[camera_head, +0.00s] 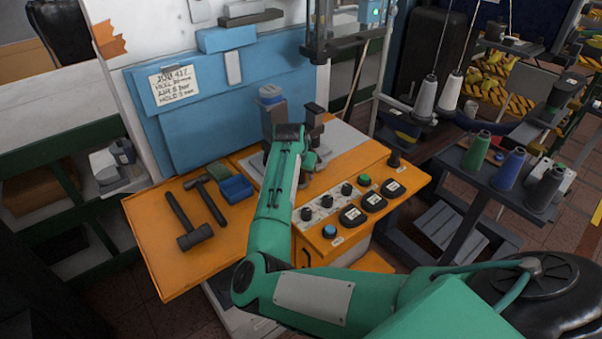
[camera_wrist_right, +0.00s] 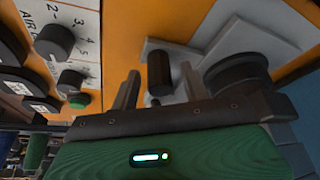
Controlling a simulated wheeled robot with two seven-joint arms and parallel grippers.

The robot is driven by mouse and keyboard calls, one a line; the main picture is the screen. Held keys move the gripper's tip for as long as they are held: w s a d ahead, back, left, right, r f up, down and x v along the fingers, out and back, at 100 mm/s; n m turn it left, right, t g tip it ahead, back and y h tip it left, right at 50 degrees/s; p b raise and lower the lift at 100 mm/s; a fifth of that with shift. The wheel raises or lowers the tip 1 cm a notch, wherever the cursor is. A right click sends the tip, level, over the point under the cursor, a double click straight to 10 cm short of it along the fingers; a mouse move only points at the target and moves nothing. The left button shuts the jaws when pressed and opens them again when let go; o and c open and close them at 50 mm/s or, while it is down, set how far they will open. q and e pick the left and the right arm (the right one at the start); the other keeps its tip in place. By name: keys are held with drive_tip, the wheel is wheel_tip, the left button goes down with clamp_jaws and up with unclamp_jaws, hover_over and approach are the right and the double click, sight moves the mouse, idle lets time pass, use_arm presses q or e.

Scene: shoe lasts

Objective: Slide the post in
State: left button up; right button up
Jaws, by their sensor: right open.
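In the right wrist view, a short dark cylindrical post (camera_wrist_right: 160,68) stands out from a pale grey plate (camera_wrist_right: 205,40). My right gripper (camera_wrist_right: 158,92) is open, with one finger on each side of the post's near end in the picture. I cannot tell whether either finger touches the post. A larger round black part (camera_wrist_right: 236,72) on a grey block sits just right of the fingers. In the head view my right arm reaches over the orange bench (camera_head: 160,240) to the machine, and its fingers are mostly hidden there. My left gripper is not in view.
Dark uprights (camera_head: 314,118) stand close to my right wrist. A control panel with knobs and buttons (camera_head: 347,190) lies right of my forearm. Thread cones (camera_head: 509,170) stand at the right.

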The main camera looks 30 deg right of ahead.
clamp_jaws()
drive_tip(key=shift+d+r, duration=0.1)
drive_tip(key=shift+d, duration=0.4)
drive_tip(key=d, duration=0.5)
drive_tip(key=w+d, duration=0.1)
drive_tip(key=d, duration=0.5)
drive_tip(key=d+p, duration=0.1)
drive_tip(key=d, duration=0.4)
drive_tip(key=shift+w+d, duration=0.2)
drive_tip(key=shift+d, duration=0.4)
drive_tip(key=shift+d+r, duration=0.1)
drive_tip(key=shift+c, duration=1.1)
unclamp_jaws()
drive_tip(key=shift+o, duration=1.1)
drive_tip(key=shift+d+f, duration=0.2)
drive_tip(key=shift+f, duration=0.05)
